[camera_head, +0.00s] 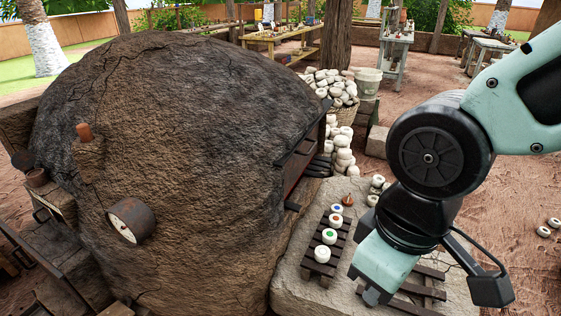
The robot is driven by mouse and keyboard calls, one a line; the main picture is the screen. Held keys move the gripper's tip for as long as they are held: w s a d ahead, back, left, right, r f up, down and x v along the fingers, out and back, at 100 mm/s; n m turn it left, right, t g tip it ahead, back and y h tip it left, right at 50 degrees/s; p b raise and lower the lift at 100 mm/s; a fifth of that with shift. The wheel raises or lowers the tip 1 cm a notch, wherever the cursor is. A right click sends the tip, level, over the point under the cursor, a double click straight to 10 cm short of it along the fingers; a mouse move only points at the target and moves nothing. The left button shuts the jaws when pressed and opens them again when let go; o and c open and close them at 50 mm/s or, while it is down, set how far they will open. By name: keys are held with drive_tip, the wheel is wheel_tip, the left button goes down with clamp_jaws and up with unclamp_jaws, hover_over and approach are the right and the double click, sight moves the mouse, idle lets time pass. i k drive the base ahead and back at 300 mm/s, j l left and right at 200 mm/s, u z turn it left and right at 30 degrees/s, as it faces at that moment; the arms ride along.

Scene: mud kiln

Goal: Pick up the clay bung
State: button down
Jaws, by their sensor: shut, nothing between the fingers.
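A small reddish-brown clay plug (84,132), which looks like the clay bung, stands upright in a stub on the left part of the domed mud kiln (190,110). A small brown cone-like piece (347,200) lies at the back of the stone slab (290,270), too small to identify. My gripper (371,293) points down over the slab at the lower right, shut and empty. It is far to the right of the plug, with much of the kiln between them.
A dark slatted rack (323,268) on the slab holds several white round pieces with coloured dots, just left of my gripper. A round gauge (131,220) sticks out of the kiln front. White pieces fill a basket (341,115) behind. Open ground lies at right.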

sight(83, 130)
drive_tip(key=u, duration=1.25)
drive_tip(key=i+j, duration=0.25)
drive_tip(key=i, duration=0.15)
drive_tip(key=i+j, duration=0.25)
drive_tip(key=i, duration=0.2)
drive_tip(key=i+j, duration=0.25)
drive_tip(key=i, duration=0.15)
drive_tip(key=i+j+u, duration=0.1)
drive_tip(key=i+j, duration=0.15)
drive_tip(key=i, duration=0.2)
